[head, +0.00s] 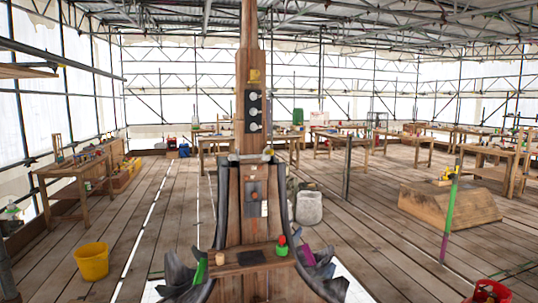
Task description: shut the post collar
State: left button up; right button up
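A tall wooden post (250,45) rises in the middle of the head view. A pale band that looks like the post collar (248,158) sits around the post where it meets the wider base, with a small rounded part at its right front. It is too small to tell whether the collar is open or shut. Above it, a black panel (253,112) with three pale round pieces is on the post's front, and a small yellow piece (254,76) is higher up.
A wooden ledge (225,267) at the post's foot holds a red-and-green item (282,246). A yellow bucket (92,261) stands left, a wooden block (448,204) right. Workbenches line the back and sides; plank floor lies open between.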

aim_at(269, 152)
jog(key=i, duration=1.35)
jog(key=l+z, duration=0.05)
